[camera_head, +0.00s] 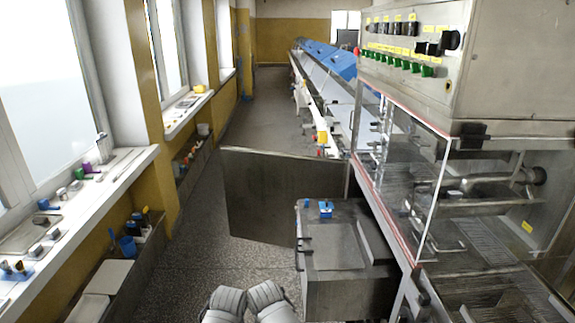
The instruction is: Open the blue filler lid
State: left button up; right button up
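A small blue piece (326,209), which looks like the blue filler lid, sits on top of a grey metal cabinet (340,248) right of centre. It is too small to tell whether it is open or shut. Two pale, ribbed, rounded parts of mine show at the bottom edge, left of the cabinet and well short of the blue piece. No gripper fingers show in this view, and nothing of mine touches the blue piece.
A metal panel (270,195) stands left of the cabinet. A clear-walled machine (430,190) with a control box (425,65) fills the right. A cluttered windowsill (75,215) runs along the left. Speckled floor (195,260) is free between sill and panel.

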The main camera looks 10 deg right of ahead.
aim_at(322, 206)
jog(key=i+j+z, duration=0.1)
jog(key=i+z, duration=0.35)
jog(key=i+j+z, duration=0.25)
jog(key=z, duration=0.2)
jog(key=i+j+z, duration=0.3)
jog(key=z, duration=0.15)
jog(key=i+j+z, duration=0.2)
jog(key=j+z, duration=0.25)
jog(key=i+j+z, duration=0.15)
jog(key=j+z, duration=0.8)
jog(key=j, duration=0.15)
